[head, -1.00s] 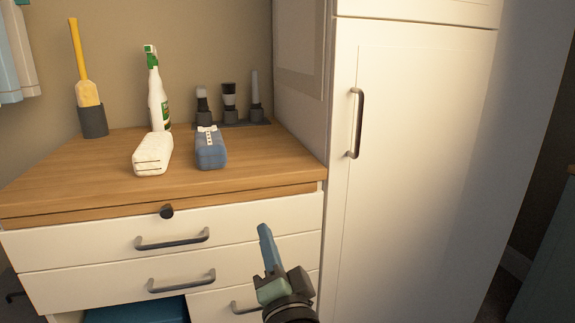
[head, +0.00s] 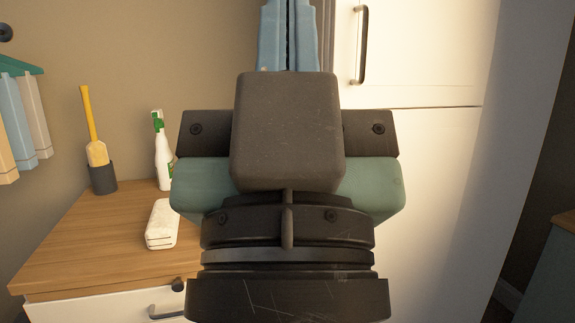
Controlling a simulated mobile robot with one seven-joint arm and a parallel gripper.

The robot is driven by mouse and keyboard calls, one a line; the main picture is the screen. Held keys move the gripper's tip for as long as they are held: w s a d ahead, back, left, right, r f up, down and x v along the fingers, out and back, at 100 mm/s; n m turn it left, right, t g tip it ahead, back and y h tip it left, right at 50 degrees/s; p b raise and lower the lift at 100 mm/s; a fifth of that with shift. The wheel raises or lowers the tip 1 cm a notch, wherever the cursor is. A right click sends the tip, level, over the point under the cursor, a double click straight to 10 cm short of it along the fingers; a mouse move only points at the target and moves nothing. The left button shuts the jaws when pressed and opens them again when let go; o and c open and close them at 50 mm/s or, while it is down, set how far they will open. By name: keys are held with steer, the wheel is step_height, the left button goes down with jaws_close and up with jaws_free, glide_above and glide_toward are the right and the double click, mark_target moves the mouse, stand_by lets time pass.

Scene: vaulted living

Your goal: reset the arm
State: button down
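My gripper (head: 290,30) fills the middle of the head view, raised close to the camera and pointing up and away. Its two blue fingers lie side by side with only a thin dark line between them, and nothing shows in their grip. Their tips run to the top edge of the picture. The grey and green gripper body and black wrist hide part of the countertop and cabinet behind.
A wooden countertop (head: 85,240) on white drawers stands at left. It holds a white pack (head: 162,225), a spray bottle (head: 163,160) and a yellow-handled brush in a dark holder (head: 103,179). A tall white cabinet (head: 430,70) stands at right. Towels (head: 20,110) hang at far left.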

step_height(320, 180, up, 21)
steer(key=p, duration=1.8)
steer(key=shift+p, duration=0.3)
